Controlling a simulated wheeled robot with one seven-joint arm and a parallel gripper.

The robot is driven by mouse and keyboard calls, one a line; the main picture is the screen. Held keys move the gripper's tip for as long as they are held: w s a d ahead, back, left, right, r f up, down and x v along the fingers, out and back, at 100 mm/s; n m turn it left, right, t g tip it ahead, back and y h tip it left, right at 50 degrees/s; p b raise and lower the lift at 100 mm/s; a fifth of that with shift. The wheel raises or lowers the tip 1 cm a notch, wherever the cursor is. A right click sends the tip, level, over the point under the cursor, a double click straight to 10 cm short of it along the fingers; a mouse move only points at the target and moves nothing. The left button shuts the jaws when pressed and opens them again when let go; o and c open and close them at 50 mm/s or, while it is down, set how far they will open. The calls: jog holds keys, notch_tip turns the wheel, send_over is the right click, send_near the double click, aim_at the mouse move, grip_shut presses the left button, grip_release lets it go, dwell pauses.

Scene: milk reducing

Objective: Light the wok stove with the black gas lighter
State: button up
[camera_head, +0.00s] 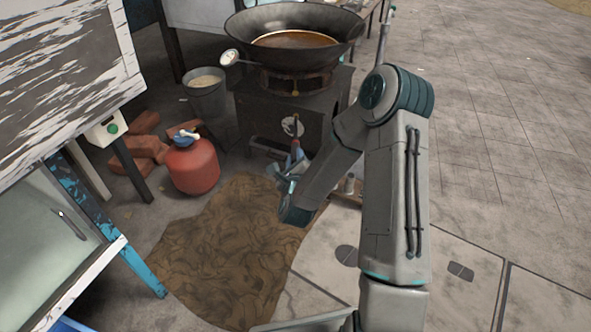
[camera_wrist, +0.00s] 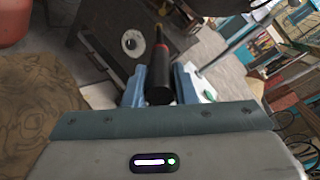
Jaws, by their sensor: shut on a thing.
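The wok stove (camera_head: 262,112) is a dark metal box with a burner on top and a pale round emblem on its front. A large black wok (camera_head: 247,24) with brown liquid sits on it. My gripper (camera_head: 293,163) is low in front of the stove front. In the wrist view my gripper (camera_wrist: 160,85) is shut on the black gas lighter (camera_wrist: 159,82), whose red and yellowish end points toward the stove front (camera_wrist: 105,35). The lighter's tip appears just right of the emblem; I cannot tell whether it touches. No flame is visible.
A red gas cylinder (camera_head: 192,167) and red bricks (camera_head: 140,150) stand left of the stove. A grey bucket (camera_head: 206,100) is beside it. A brown mat (camera_head: 222,255) lies in front. Blue-legged tables (camera_head: 95,235) are at left. Open tiled floor (camera_head: 500,100) is at right.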

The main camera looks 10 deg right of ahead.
aim_at(295, 134)
jog(key=x, duration=0.4)
jog(key=r+b+x, duration=0.1)
jog(key=x, duration=0.8)
jog(key=shift+w+r+b, duration=0.2)
jog(key=shift+r+b, duration=0.05)
jog(key=shift+b, duration=0.15)
jog(key=shift+w+r, duration=0.1)
jog(key=shift+w, duration=0.4)
jog(key=shift+w+d+b, duration=0.15)
jog(key=shift+w+b, duration=0.15)
jog(key=shift+w, duration=0.1)
jog(key=shift+r+b, duration=0.1)
jog(key=shift+b, duration=0.25)
dwell(0.6)
jog(key=shift+f+b+v, duration=0.2)
jog(key=shift+b+v, duration=0.1)
jog(key=shift+v, duration=1.35)
jog(key=shift+f+b+v, duration=0.25)
jog(key=shift+v, duration=1.4)
jog(key=shift+f+b+v, duration=0.2)
jog(key=shift+b+v, duration=0.1)
jog(key=shift+v, duration=1.35)
jog(key=shift+s+f, duration=0.1)
jog(key=shift+s, duration=0.1)
